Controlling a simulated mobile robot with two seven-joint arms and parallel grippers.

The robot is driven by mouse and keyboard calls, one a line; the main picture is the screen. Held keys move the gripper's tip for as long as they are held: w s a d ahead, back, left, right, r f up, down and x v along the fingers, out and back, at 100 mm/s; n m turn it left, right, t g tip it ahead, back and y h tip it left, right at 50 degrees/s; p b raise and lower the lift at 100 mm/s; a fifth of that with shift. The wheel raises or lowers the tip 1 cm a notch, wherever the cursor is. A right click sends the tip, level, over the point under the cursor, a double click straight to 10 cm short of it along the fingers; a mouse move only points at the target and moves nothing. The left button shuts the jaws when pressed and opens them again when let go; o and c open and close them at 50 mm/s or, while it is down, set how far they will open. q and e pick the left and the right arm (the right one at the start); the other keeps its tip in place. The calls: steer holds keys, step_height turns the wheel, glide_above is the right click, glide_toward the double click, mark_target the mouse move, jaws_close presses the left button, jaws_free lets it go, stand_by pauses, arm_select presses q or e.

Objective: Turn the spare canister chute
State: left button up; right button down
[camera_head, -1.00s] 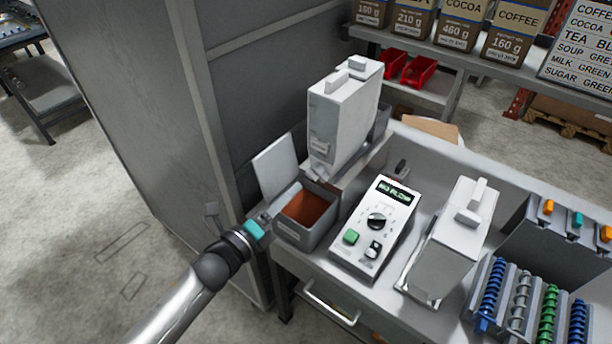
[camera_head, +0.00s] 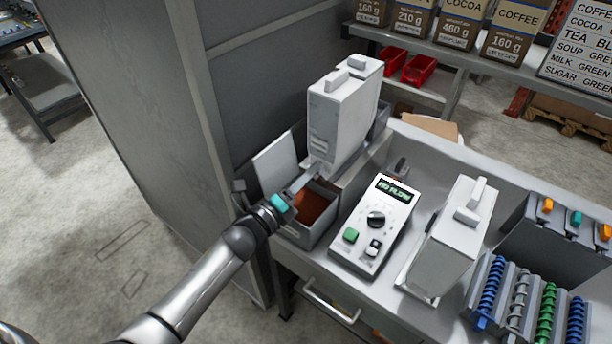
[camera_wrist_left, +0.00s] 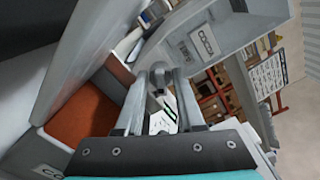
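A tall white canister (camera_head: 342,115) stands at the back left, above an open grey bin (camera_head: 318,235) of brown powder. The same canister, labelled COCOA, shows in the left wrist view (camera_wrist_left: 205,35). A small grey rounded piece at its lower front, apparently the chute (camera_wrist_left: 157,78), lies between my left fingertips. My left gripper (camera_head: 308,178) reaches over the bin to the canister's lower front; its fingers are apart in the left wrist view (camera_wrist_left: 160,75). I cannot tell whether they touch the piece. A second white canister (camera_head: 455,235) stands on the counter at the right. My right gripper is out of view.
A control box (camera_head: 376,222) with a lit display, dial and green button stands right of the bin. The bin's raised lid (camera_head: 275,165) and a grey wall panel (camera_head: 270,90) are close to my left arm. Coloured augers (camera_head: 530,305) lie at the right.

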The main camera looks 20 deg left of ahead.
arm_select(q)
jaws_close()
steer(key=shift+n, duration=0.4)
steer(key=n+p, duration=0.1)
steer(key=n, duration=1.4)
steer(key=n+p, duration=0.1)
steer(key=n, duration=0.6)
steer(key=shift+s+d+f+n+p, duration=0.1)
steer(key=shift+d+f+n+p, duration=0.05)
steer(key=shift+f+n+p, duration=0.2)
steer(key=shift+n, duration=0.25)
steer(key=shift+o, duration=1)
jaws_free()
